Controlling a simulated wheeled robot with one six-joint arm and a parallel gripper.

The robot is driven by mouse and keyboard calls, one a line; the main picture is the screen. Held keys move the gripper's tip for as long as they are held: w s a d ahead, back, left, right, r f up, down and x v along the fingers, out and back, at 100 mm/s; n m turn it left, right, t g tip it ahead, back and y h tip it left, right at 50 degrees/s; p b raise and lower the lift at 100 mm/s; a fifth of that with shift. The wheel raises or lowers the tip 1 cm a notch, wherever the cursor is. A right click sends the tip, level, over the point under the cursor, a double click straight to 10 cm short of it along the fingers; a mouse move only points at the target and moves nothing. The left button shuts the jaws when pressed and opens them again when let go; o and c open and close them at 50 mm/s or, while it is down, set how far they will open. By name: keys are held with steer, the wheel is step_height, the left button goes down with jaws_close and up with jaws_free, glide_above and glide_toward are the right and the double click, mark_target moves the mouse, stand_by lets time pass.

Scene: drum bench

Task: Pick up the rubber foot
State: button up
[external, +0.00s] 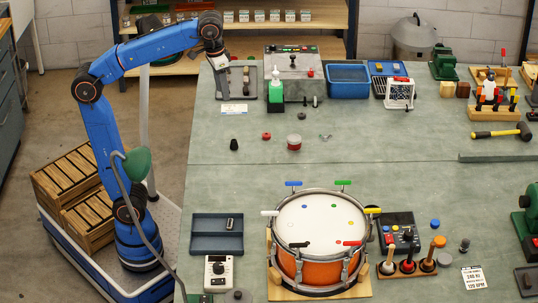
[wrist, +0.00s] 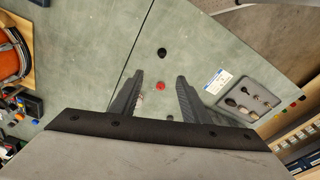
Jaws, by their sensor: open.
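The rubber foot appears to be the small black tapered piece (external: 234,144) standing on the bench top near its left edge. It also shows as a dark spot in the wrist view (wrist: 162,52), beyond the fingertips. My gripper (external: 222,80) hangs high over the back left of the bench, well apart from the black piece. In the wrist view my gripper (wrist: 160,76) is open and nothing is held between its fingers. A red knob (wrist: 160,86) shows between the fingers, far below on the bench.
The red knob (external: 266,136) and a small red-and-silver tin (external: 294,142) lie right of the black piece. The drum (external: 320,240) is in front. Bare bench surrounds the black piece.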

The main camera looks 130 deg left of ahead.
steer(key=a, duration=0.1)
glide_toward(234, 140)
step_height(234, 140, down, 3)
steer(key=shift+s+f, duration=0.1)
steer(key=shift+s, duration=0.05)
steer(key=shift+w+a+f, duration=0.1)
steer(key=shift+a+f, duration=0.05)
steer(key=shift+f, duration=0.65)
steer(key=shift+w+a+f, duration=0.1)
steer(key=shift+a+f, duration=0.05)
steer(key=shift+f, duration=0.7)
steer(key=shift+w+a+f, duration=0.1)
steer(key=shift+f, duration=0.7)
steer(key=shift+c, duration=0.3)
steer(key=shift+n, duration=0.3)
jaws_close()
